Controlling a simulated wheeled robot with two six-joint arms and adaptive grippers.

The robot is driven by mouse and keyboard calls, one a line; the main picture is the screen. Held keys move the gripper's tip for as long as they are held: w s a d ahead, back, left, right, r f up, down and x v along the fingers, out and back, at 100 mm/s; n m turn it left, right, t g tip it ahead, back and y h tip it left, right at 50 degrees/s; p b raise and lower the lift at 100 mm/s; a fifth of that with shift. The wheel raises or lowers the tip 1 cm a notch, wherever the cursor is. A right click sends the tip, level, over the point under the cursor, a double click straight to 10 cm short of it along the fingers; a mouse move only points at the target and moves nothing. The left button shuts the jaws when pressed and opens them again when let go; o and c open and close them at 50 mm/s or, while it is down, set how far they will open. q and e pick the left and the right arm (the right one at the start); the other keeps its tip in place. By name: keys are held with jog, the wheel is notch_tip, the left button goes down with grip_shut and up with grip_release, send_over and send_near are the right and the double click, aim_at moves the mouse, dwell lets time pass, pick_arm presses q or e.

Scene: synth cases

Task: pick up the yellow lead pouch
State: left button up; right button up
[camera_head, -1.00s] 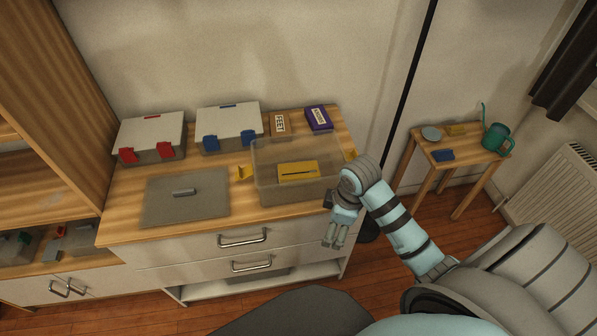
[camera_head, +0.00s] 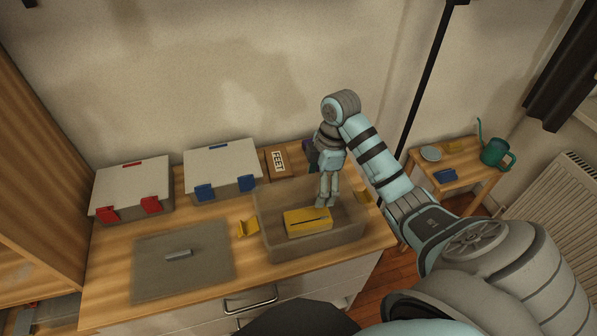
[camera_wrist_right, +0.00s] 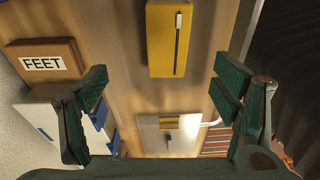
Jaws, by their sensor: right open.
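The yellow lead pouch (camera_head: 308,221) lies flat inside an open, see-through bin (camera_head: 345,246) on the dresser top. A dark slit runs along its face. In the right wrist view the pouch (camera_wrist_right: 161,45) is at the top centre, beyond the fingers. My right gripper (camera_head: 326,203) points down over the bin, just behind the pouch in the head view. I cannot tell whether it touches the pouch. In the wrist view the gripper's fingers (camera_wrist_right: 163,90) are wide apart with nothing between them. My left gripper is not in view.
Yellow latches (camera_head: 248,229) flank the bin. A grey lid (camera_head: 184,258) lies left of it. Red-latched (camera_head: 132,185) and blue-latched (camera_head: 222,167) cases stand behind, with a FEET box (camera_head: 280,163) and a purple box partly hidden by my gripper. A side table (camera_head: 471,165) stands right.

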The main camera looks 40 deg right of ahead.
aim_at(308, 217)
jog(key=f, duration=0.2)
jog(key=s+a+f+b, duration=0.1)
jog(key=f, duration=0.4)
jog(key=shift+s+a+f, duration=0.15)
jog(key=shift+s+f, duration=0.1)
jog(key=f, duration=0.2)
jog(key=w+a+f, duration=0.1)
jog(key=f+b, duration=0.1)
jog(key=f, duration=0.1)
jog(key=shift+w+a+f, duration=0.15)
jog(key=shift+a+f, duration=0.15)
jog(key=shift+a, duration=0.05)
jog(key=shift+r, duration=0.15)
jog(key=shift+c, duration=0.6)
jog(key=c, duration=1.2)
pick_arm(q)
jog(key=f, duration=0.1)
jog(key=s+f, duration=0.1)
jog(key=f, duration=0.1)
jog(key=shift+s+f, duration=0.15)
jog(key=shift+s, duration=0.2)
pick_arm(e)
jog(key=shift+r, duration=0.1)
